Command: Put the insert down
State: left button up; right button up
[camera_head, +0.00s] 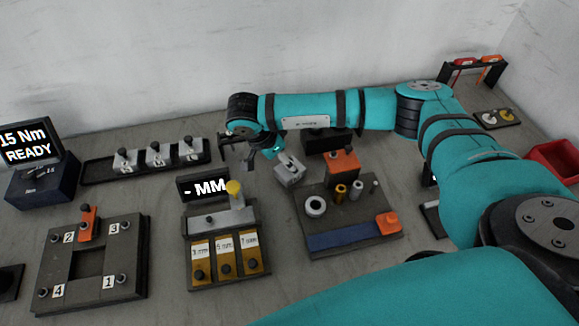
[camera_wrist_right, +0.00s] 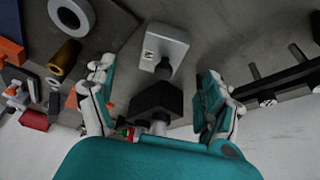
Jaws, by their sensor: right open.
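The insert, a silver-grey block (camera_head: 289,172) with a black knob, stands on the table between the rack and the fixture plate. In the right wrist view the block (camera_wrist_right: 172,42) lies ahead of my fingertips, its label and knob visible. My right gripper (camera_head: 262,152) is just left of and above the block in the head view. In the right wrist view the gripper (camera_wrist_right: 155,85) has its fingers spread wide, with nothing held between them. The block appears apart from both fingers. My left gripper is not in view.
A dark rack (camera_head: 145,168) holds several similar blocks at left. A gauge station (camera_head: 227,260) and a fixture plate (camera_head: 345,222) with rings and an orange block stand in front. A black box (camera_wrist_right: 155,100) is close to the fingers. A numbered plate (camera_head: 120,245) is at front left.

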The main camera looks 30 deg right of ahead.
jog(key=shift+d+f, duration=0.25)
jog(key=shift+f, duration=0.3)
jog(key=shift+d+f+p, duration=0.15)
jog(key=shift+f+p, duration=0.1)
jog(key=shift+p, duration=0.1)
jog(key=p+x, duration=0.1)
jog(key=x, duration=0.2)
jog(key=shift+w+d+f+p, duration=0.15)
jog(key=shift+f+p, duration=0.15)
jog(key=shift+d+f, duration=0.15)
jog(key=shift+f, duration=0.3)
jog(key=shift+w, duration=0.15)
grip_shut()
